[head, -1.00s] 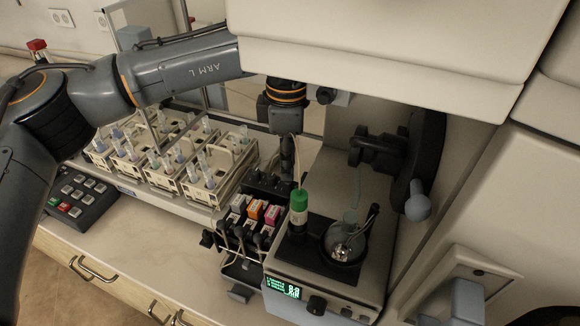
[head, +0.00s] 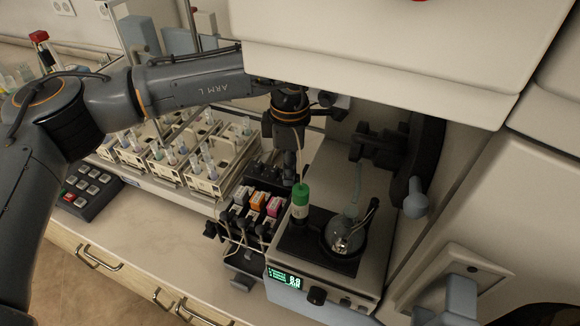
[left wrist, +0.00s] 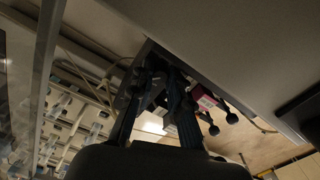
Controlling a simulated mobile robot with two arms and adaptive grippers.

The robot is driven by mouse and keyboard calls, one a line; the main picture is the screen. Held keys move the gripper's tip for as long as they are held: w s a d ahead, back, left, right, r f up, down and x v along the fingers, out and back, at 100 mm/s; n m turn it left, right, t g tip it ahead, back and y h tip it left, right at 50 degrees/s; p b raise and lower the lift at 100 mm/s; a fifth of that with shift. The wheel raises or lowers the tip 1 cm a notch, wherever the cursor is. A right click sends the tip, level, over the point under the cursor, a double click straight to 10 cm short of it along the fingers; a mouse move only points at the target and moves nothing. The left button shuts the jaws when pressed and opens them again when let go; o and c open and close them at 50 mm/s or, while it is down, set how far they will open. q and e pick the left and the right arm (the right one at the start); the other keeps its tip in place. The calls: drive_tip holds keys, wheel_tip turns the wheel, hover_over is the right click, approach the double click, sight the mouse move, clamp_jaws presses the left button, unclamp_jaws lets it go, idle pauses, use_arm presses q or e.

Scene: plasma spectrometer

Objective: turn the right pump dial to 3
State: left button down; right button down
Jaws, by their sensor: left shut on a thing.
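The pump (head: 255,205) is a dark block with white, orange and pink cassettes on the bench, below the overhanging cabinet. My left gripper (head: 289,172) points down at the pump's back right end, beside the green-capped bottle. In the left wrist view its two dark fingers (left wrist: 158,88) reach to the pump's end and are shut on a small dark part there, which appears to be the right pump dial. The dial's face and number are hidden by the fingers. The pump also shows in the left wrist view, with its pink cassette (left wrist: 207,101) and black knobs. My right gripper is out of view.
A green-capped bottle (head: 300,202) and a glass vessel (head: 343,236) stand on a box with a lit display (head: 284,278), close right of the pump. Racks of vials (head: 205,165) stand left. The white cabinet (head: 390,70) overhangs my left arm. Bench front is clear.

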use_arm(q)
drive_tip(key=shift+f+m+b, duration=0.2)
drive_tip(key=shift+m+b, duration=0.5)
drive_tip(key=shift+b, duration=0.3)
drive_tip(key=shift+m+b, duration=0.8)
drive_tip(key=shift+b, duration=0.1)
drive_tip(key=m+b, duration=0.2)
drive_tip(key=m, duration=0.1)
drive_tip(key=shift+d+r, duration=0.1)
drive_tip(key=shift+r+m+b, duration=0.15)
drive_tip(key=shift+m+b, duration=0.75)
drive_tip(key=shift+m, duration=0.4)
drive_tip(key=c, duration=1.5)
unclamp_jaws()
drive_tip(key=shift+c, duration=0.2)
drive_tip(key=shift+r, duration=0.1)
